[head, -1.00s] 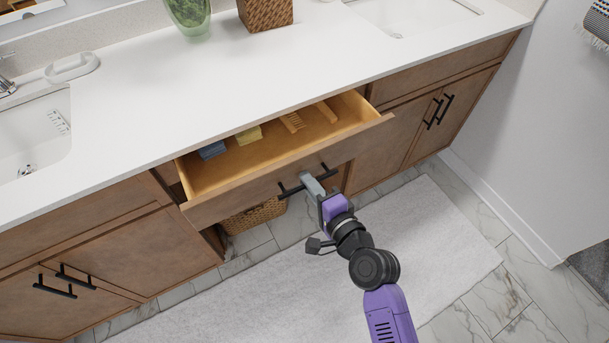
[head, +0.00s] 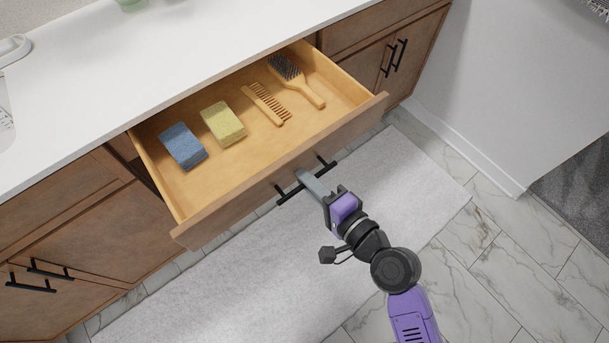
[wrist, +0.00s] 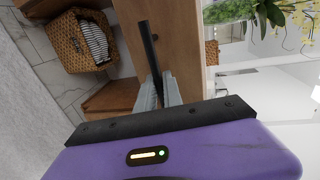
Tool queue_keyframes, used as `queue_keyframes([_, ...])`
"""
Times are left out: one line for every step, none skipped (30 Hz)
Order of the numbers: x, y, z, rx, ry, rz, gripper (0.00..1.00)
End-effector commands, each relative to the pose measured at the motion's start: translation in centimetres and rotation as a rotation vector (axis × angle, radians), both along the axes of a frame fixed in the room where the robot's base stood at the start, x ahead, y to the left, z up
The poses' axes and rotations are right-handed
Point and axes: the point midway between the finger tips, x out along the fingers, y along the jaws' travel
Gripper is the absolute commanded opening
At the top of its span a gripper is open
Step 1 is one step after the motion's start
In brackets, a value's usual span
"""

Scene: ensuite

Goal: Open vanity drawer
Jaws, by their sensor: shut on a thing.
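The vanity drawer (head: 270,205) is pulled well out from under the white countertop. Its inside shows a blue sponge or cloth block (head: 182,146), a yellow one (head: 223,123), a wooden comb (head: 267,103) and a wooden hairbrush (head: 297,80). A black bar handle (head: 289,193) is on the drawer front. My gripper (head: 306,178) is shut on the middle of this handle. In the wrist view the grey fingers (wrist: 158,92) close around the black handle (wrist: 149,48), which stands off the brown drawer front (wrist: 185,45).
Cabinet doors with black handles stand left (head: 40,275) and right (head: 394,58) of the drawer. A pale rug (head: 240,270) lies on the marble tile floor below. A wicker basket (wrist: 75,45) with a striped cloth sits beneath the vanity. A white wall (head: 490,100) is at right.

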Motion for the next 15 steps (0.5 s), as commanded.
queue_keyframes([-0.01, -0.04, -0.07, -0.001, 0.002, 0.000, 0.00])
queue_keyframes([-0.01, -0.04, -0.07, -0.001, 0.002, 0.000, 0.00])
queue_keyframes([-0.01, -0.04, -0.07, -0.001, 0.002, 0.000, 0.00])
queue_keyframes([-0.01, -0.04, -0.07, -0.001, 0.002, 0.000, 0.00])
queue_keyframes([0.00, -0.04, -0.08, -0.001, 0.002, 0.000, 0.00])
queue_keyframes([0.00, -0.04, -0.07, -0.001, 0.002, 0.000, 0.00])
queue_keyframes([0.00, -0.05, -0.07, -0.001, 0.002, 0.000, 0.13])
queue_keyframes([0.01, -0.03, -0.07, -0.001, 0.002, 0.000, 0.19])
queue_keyframes([0.01, -0.03, -0.07, -0.001, 0.001, 0.000, 0.19])
queue_keyframes([0.01, -0.03, -0.06, -0.001, 0.001, 0.000, 0.19])
queue_keyframes([0.01, -0.03, -0.06, -0.001, 0.001, 0.000, 0.19])
queue_keyframes([0.02, -0.02, -0.05, -0.001, 0.001, 0.000, 0.19])
queue_keyframes([0.02, -0.02, -0.04, -0.001, 0.001, 0.000, 0.19])
queue_keyframes([0.02, -0.02, -0.04, -0.001, 0.001, 0.000, 0.19])
queue_keyframes([0.02, -0.02, -0.03, -0.001, 0.001, 0.000, 0.19])
